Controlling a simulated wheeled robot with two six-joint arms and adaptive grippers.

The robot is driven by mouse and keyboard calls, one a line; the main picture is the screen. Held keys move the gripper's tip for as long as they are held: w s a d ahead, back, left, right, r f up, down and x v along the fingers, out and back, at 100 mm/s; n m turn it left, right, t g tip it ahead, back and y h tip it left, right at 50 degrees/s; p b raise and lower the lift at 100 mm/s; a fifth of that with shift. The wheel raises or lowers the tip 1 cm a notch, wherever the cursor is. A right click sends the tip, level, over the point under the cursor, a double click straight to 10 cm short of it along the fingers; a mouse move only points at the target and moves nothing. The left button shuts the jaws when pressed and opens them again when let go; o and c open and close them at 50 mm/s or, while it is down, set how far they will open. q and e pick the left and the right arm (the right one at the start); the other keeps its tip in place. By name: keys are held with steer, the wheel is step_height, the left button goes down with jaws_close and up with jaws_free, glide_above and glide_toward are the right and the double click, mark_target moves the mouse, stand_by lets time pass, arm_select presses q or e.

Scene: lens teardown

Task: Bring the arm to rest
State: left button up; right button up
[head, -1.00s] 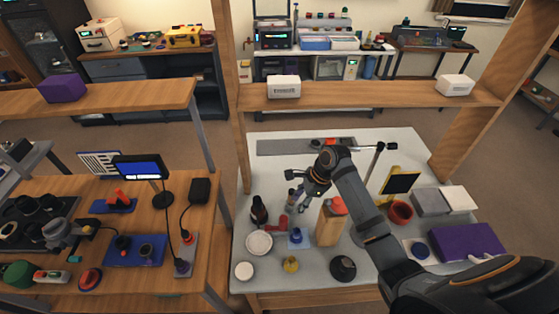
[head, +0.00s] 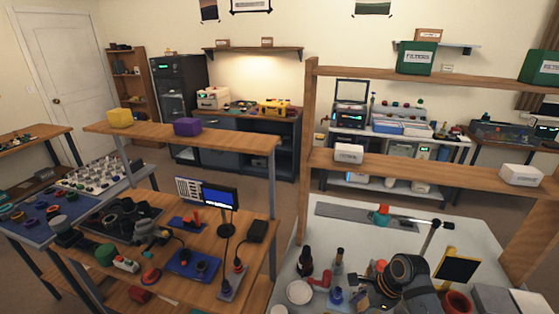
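My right arm (head: 408,274) is folded low over the white table (head: 285,268) at the lower right of the head view. Its rounded dark joint stands in front of the things there. Dark parts by the orange-red bottle cap (head: 381,265) may belong to my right gripper, but I cannot make out its fingers or anything held. The bottle below the cap is mostly hidden. My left arm and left gripper are not in view.
Around the arm stand a dark bottle (head: 305,261), a red part (head: 320,280), a white dish (head: 299,292) and a yellow-framed black panel (head: 457,268). A wooden shelf (head: 430,177) crosses behind. The left bench (head: 160,285) holds a monitor (head: 220,196) and several tools.

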steer(key=s+d+r+n+t+h, duration=0.2)
steer(key=s+n+h, duration=0.3)
steer(key=s+n, duration=1.35)
step_height(320, 180, down, 29)
steer(key=d+n+g+b, duration=0.1)
steer(key=d+n+b, duration=0.1)
steer(key=d+b, duration=0.1)
arm_select(q)
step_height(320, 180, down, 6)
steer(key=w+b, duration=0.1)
steer(key=b, duration=0.2)
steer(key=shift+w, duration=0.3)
arm_select(e)
steer(key=s+d+f+g, duration=0.1)
steer(key=s+f, duration=1.7)
steer(key=f, duration=0.1)
steer(key=shift+f, duration=0.35)
